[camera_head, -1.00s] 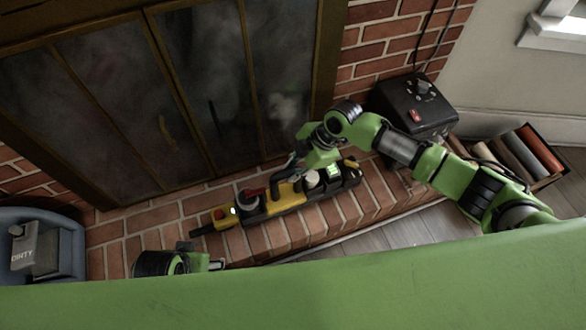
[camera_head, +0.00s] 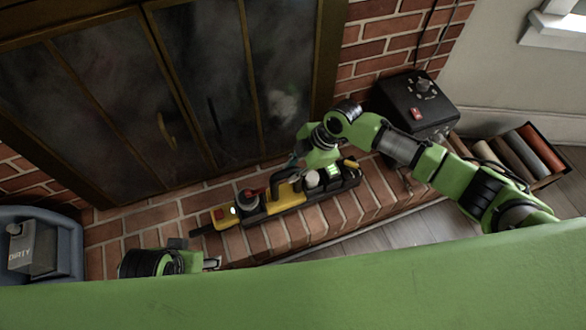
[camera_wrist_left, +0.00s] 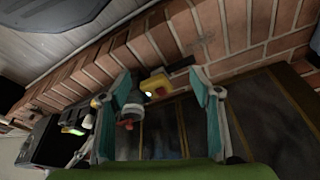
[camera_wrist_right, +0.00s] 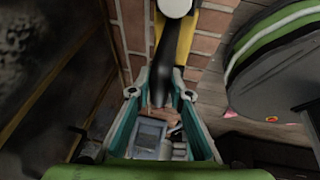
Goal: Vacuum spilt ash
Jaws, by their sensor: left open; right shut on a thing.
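A yellow-and-black handheld vacuum (camera_head: 290,198) lies along the brick hearth in the head view, its narrow dark nozzle pointing left. My right gripper (camera_head: 294,166) is shut on the vacuum's handle from above; the right wrist view shows the dark handle (camera_wrist_right: 168,62) between its teal fingers. My left gripper (camera_head: 208,262) is low at the hearth's front edge, open and empty. In the left wrist view, the vacuum's yellow front end (camera_wrist_left: 156,86) shows beyond and between the spread fingers, apart from them. I cannot make out any ash on the bricks.
Closed glass fireplace doors (camera_head: 130,100) stand behind the hearth. A blue-grey bin (camera_head: 68,245) holding a container marked DIRTY is at the left. A black box (camera_head: 425,105) with a red switch and a crate of rolls (camera_head: 525,155) are at the right. Bare brick lies left of the nozzle.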

